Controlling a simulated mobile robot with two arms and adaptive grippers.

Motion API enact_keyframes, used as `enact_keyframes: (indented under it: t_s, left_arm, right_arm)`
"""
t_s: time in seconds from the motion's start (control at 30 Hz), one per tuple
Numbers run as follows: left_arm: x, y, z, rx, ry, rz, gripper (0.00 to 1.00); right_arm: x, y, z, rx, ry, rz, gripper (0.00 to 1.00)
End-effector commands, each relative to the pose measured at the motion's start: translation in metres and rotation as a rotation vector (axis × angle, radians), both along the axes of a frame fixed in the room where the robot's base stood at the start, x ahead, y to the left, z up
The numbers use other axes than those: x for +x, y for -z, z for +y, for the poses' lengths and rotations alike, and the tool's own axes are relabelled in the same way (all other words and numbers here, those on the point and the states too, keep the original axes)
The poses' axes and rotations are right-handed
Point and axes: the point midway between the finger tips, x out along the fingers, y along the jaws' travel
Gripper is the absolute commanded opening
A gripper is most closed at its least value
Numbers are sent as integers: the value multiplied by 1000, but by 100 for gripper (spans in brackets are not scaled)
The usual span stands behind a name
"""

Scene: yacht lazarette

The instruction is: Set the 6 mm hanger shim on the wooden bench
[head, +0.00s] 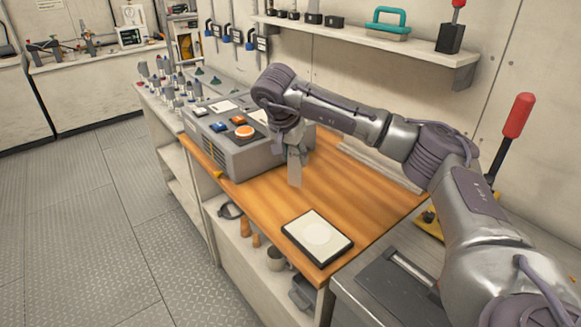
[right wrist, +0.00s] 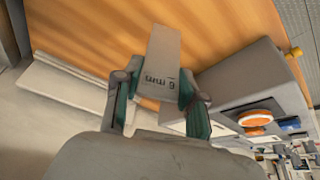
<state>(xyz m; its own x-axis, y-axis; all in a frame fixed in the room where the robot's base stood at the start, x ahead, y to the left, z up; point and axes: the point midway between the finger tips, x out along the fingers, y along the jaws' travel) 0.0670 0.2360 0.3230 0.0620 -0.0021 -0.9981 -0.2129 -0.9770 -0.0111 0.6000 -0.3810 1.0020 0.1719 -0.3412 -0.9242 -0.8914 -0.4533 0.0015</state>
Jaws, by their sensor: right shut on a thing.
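The 6 mm hanger shim (head: 295,172) is a flat grey plate, upright in the head view. In the right wrist view the shim (right wrist: 163,58) shows its "6 mm" marking and sticks out beyond the fingers. My right gripper (head: 294,152) is shut on it; its greenish fingers (right wrist: 157,90) grip the shim's near end from both sides. The wooden bench (head: 262,205) lies below, its orange-brown top bare around the shim. I cannot tell whether the shim's lower edge touches the wood. My left gripper is not in view.
A grey control box (head: 240,155) with an orange button stands close to the left of the shim. A wall shelf (head: 370,40) is above and behind.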

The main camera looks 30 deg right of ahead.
Motion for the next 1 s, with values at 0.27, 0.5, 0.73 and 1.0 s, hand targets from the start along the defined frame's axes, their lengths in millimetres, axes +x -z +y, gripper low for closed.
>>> enact_keyframes:
  t_s: [0.27, 0.5, 0.73, 1.0]
  left_arm:
    - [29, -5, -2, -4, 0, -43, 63]
    - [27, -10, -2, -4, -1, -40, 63]
    - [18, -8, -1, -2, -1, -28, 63]
    - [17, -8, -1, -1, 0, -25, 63]
  right_arm:
    - [15, 16, 5, 0, 0, 1, 0]
    - [14, 48, 5, -1, 1, 2, 0]
    - [15, 50, 5, -1, 2, -1, 0]
    - [14, 52, 5, -1, 1, 0, 64]
